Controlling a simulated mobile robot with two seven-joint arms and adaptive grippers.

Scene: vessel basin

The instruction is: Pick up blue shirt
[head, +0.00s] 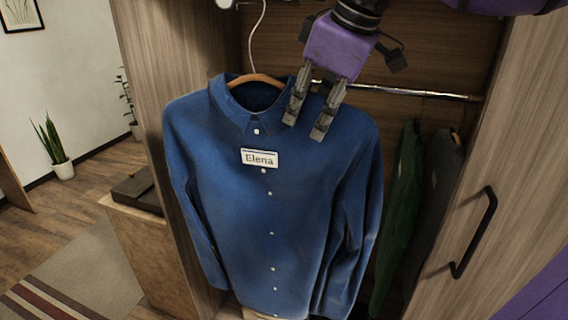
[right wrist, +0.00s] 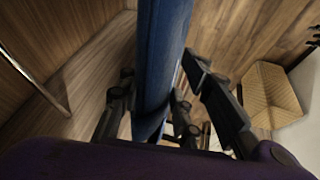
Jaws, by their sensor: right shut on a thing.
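The blue shirt (head: 270,215) hangs upright on a wooden hanger (head: 255,79), with a name tag (head: 259,158) reading "Elena" on its chest. My right gripper (head: 306,122) comes from above and is at the shirt's shoulder, beside the collar. In the right wrist view the blue shirt (right wrist: 163,50) passes between the fingers of my right gripper (right wrist: 165,115), which is shut on it. The head view hides the back of the shirt. My left gripper is not in view.
Behind the shirt is a wooden wardrobe with a metal rail (head: 400,91). A green garment (head: 398,210) and a dark garment (head: 437,200) hang to the right. The wardrobe door with a black handle (head: 478,235) is at the right. A low cabinet (head: 150,245) stands at the left.

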